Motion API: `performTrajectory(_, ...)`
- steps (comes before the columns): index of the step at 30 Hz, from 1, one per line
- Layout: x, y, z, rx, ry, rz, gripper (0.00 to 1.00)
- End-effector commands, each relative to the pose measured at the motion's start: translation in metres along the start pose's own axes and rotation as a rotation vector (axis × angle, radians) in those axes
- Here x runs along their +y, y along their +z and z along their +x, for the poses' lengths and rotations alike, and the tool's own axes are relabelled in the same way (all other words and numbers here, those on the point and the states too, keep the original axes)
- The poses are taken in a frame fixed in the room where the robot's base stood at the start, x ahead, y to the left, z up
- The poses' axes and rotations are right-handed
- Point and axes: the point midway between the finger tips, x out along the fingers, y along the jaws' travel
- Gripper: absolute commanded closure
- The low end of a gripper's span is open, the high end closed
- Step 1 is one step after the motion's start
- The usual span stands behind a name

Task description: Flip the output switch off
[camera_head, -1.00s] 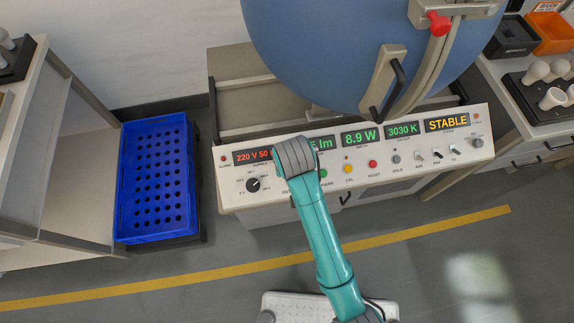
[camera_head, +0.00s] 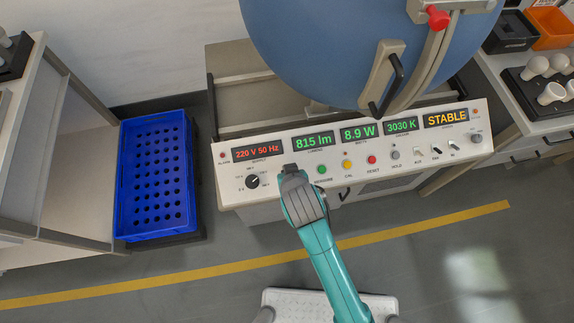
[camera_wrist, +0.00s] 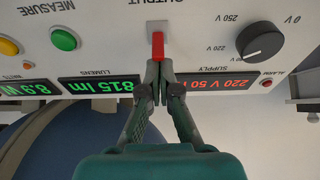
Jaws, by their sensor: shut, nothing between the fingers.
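The output switch (camera_wrist: 158,46) shows in the wrist view as a red lever on a pale plate, under the partly cut-off OUTPUT label. My gripper (camera_wrist: 159,68) is shut and empty, with its fingertips right at the lever's end. I cannot tell whether they touch it. In the head view my gripper (camera_head: 290,172) is at the panel face between the black supply knob (camera_head: 253,182) and the green button (camera_head: 322,169), and it hides the switch. The control panel (camera_head: 225,193) displays 220 V 50 Hz, 815 lm, 8.9 W, 3030 K and STABLE.
A yellow button (camera_head: 347,164), a red button (camera_head: 372,160) and small toggles sit further right on the panel. The big blue sphere (camera_head: 330,50) with its handle is behind the panel. A blue crate (camera_head: 126,200) stands on the left. Floor in front is clear.

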Motion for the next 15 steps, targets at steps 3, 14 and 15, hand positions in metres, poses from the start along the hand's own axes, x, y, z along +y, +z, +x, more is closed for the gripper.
performTrajectory(3,0.0,0.01,-0.003,0.102,-0.001,-0.004,1.0)
performTrajectory(14,0.0,0.013,-0.006,0.25,0.0,0.0,1.0)
performTrajectory(15,0.0,0.013,-0.006,0.25,0.0,0.0,1.0)
